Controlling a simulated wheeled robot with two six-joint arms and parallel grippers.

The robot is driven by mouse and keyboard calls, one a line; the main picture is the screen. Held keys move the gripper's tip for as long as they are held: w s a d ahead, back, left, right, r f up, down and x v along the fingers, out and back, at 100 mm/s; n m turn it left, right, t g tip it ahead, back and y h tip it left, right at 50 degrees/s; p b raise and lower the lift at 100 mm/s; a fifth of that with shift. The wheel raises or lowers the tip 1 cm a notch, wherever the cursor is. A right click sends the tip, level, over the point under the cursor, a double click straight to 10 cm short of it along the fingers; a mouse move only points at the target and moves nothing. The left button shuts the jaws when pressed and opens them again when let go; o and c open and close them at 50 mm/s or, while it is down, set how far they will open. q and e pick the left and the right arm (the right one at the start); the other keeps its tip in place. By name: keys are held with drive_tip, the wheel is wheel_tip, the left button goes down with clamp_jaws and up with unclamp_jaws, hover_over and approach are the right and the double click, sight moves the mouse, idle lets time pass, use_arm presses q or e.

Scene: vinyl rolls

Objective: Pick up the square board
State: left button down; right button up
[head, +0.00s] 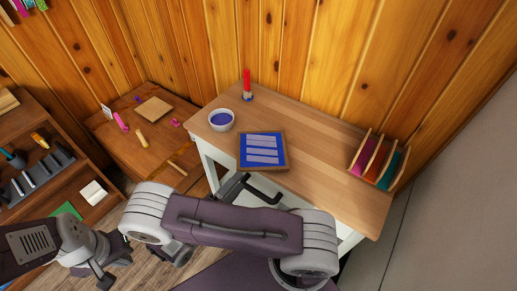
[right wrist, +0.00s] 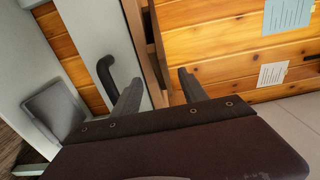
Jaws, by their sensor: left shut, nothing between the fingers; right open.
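A tan, flat square board (head: 154,108) lies on the low wooden table at the left. A second square piece, a wood-framed blue panel with pale stripes (head: 262,150), lies near the front edge of the white-legged table. My right gripper (head: 232,186) is just in front of that table's front side, below the framed panel and partly hidden by my arm. In the right wrist view the right gripper (right wrist: 160,92) is open, with nothing held between its fingers. My left gripper (head: 103,277) is shut and empty at the lower left, far from both boards.
A bowl (head: 221,120), a red bottle (head: 247,85) and a rack of coloured rolls (head: 378,162) stand on the white-legged table (head: 320,175). A black handle (right wrist: 106,72) juts out close to my right gripper. Small tools lie on the low table. The white-legged table's middle is clear.

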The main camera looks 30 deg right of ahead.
sight(250, 171)
drive_tip(key=x, duration=0.6)
drive_tip(key=shift+s+d+p, duration=0.15)
drive_tip(key=shift+d+p, duration=0.15)
drive_tip(key=shift+p, duration=0.05)
clamp_jaws()
